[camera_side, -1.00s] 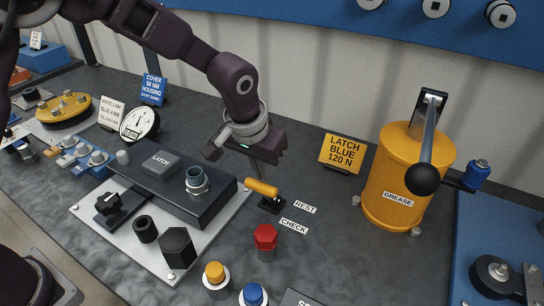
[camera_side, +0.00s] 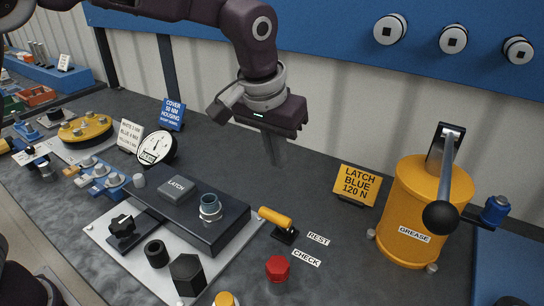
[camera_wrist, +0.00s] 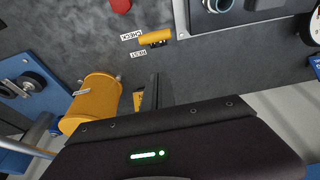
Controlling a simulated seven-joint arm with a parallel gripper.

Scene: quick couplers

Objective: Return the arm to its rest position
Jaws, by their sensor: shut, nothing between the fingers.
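My gripper (camera_side: 274,150) hangs in the air above the back of the bench, behind the dark latch block (camera_side: 232,222) and left of the yellow latch sign (camera_side: 357,182). Its fingers are together with nothing between them, pointing down. In the wrist view the shut fingers (camera_wrist: 156,92) stand over bare grey bench top. The yellow-handled lever (camera_side: 275,218) lies on its small black mount beside the REST label (camera_side: 318,239) and the CHECK label (camera_side: 306,258). The same yellow handle (camera_wrist: 156,36) shows in the wrist view, apart from the fingers.
A yellow grease can (camera_side: 408,225) with a black-knobbed lever stands at the right. A round dial gauge (camera_side: 156,147) and a blue sign (camera_side: 173,114) stand at the left. A red cap (camera_side: 278,268) is in front. The air around my gripper is clear.

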